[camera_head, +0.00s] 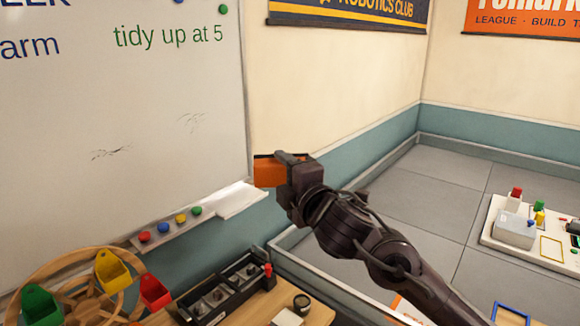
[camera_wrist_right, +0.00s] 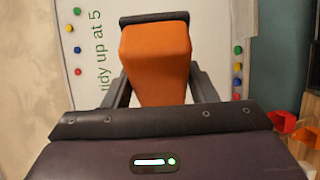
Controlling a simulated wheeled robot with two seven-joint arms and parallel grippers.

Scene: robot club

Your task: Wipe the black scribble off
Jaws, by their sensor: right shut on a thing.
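The black scribble (camera_head: 110,153) is on the lower part of the whiteboard (camera_head: 60,115). My right gripper (camera_head: 287,170) is shut on an orange block, probably the eraser (camera_head: 266,172). The block also fills the space between the fingers in the right wrist view (camera_wrist_right: 156,62). My left gripper is not in view.
The board's tray (camera_head: 170,232) holds several coloured magnets and a white item (camera_head: 238,199). Below are a wooden wheel (camera_head: 75,295) with coloured bins and a black parts box (camera_head: 225,290). Green writing (camera_head: 168,36) is above the scribbles. A grey-floored pen is at right.

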